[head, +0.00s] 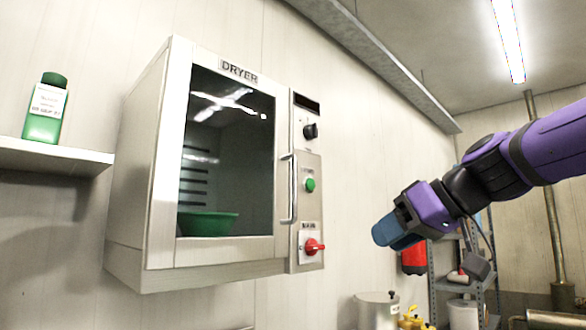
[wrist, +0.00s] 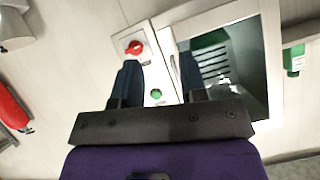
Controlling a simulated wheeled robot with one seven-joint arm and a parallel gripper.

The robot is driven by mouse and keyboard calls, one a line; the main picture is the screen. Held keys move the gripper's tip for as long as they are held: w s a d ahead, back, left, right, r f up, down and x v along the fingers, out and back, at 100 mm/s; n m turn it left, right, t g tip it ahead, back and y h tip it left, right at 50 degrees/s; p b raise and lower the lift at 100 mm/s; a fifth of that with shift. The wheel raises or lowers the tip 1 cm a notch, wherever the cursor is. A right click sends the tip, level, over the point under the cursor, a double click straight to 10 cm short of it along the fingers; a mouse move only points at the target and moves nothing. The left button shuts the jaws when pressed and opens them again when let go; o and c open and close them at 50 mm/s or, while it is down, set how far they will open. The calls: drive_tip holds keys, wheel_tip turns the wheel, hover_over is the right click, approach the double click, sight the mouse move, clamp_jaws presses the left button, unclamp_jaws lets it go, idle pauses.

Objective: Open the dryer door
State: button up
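The dryer (head: 140,190) is a white wall-mounted cabinet labelled DRYER. Its glass-fronted door (head: 180,150) looks shut, and a green bowl (head: 206,223) shows inside. A vertical metal handle (head: 290,188) runs along the door's right edge, beside the control panel (head: 307,165). My gripper (head: 388,234) is to the right of the dryer, apart from the handle. In the wrist view, my gripper (wrist: 160,75) has its two blue fingers spread with nothing held between them. The dryer's panel and door (wrist: 256,90) show beyond the fingers, and the handle is partly hidden.
The panel carries a black knob (head: 310,131), a green button (head: 310,184) and a red switch (head: 313,247). A green bottle (head: 45,110) stands on a shelf (head: 60,158) at left. A red extinguisher (head: 413,258), metal rack (head: 438,280) and pot (head: 375,312) are at lower right.

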drive_tip(key=w+a+r+n+t+y, duration=0.2)
drive_tip(key=w+a+r+n+y, duration=0.35)
drive_tip(key=w+r, duration=0.7)
drive_tip(key=w+a+r+m, duration=0.1)
drive_tip(key=w+a, duration=0.3)
drive_tip(key=a, duration=0.6)
drive_tip(key=shift+w+r, duration=0.25)
drive_tip(key=shift+r, duration=0.2)
drive_tip(key=shift+m, duration=0.25)
clamp_jaws()
